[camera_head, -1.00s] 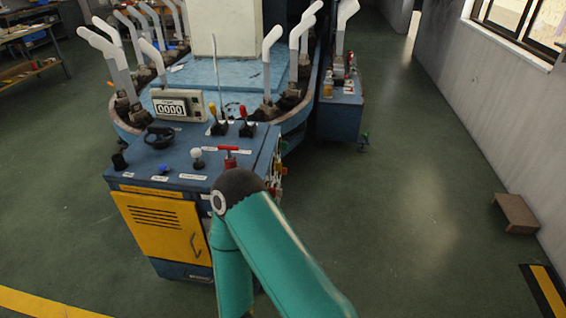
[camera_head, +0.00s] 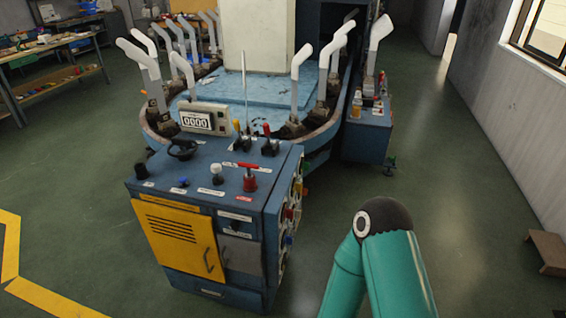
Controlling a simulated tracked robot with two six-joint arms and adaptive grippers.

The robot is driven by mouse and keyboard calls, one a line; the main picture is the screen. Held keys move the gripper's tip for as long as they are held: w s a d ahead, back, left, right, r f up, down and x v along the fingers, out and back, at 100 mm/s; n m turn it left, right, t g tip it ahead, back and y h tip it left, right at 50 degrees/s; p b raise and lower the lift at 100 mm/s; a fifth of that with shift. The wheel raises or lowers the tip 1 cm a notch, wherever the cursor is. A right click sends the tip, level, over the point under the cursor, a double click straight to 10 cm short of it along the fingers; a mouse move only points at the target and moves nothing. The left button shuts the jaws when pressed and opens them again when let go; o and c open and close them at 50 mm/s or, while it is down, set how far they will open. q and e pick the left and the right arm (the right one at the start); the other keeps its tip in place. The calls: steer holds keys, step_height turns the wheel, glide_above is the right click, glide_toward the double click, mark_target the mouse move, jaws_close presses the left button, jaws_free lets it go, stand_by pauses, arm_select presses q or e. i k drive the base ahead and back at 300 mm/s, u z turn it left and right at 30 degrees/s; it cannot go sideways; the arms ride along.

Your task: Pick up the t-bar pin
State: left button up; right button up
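Only a teal arm link of mine with a dark joint shows, at the lower right, apart from the console. Neither of my grippers is in view.
The console top also carries a counter box (camera_head: 204,118), a white knob (camera_head: 217,172) and a red-topped lever (camera_head: 269,140). White sock forms (camera_head: 302,75) stand on the machine behind. A smaller blue cabinet (camera_head: 367,135) stands to the right. Floor right of the console is clear.

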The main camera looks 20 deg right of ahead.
mark_target(249, 166)
steer(key=z, duration=0.35)
steer(key=i, duration=1)
steer(key=u, duration=0.15)
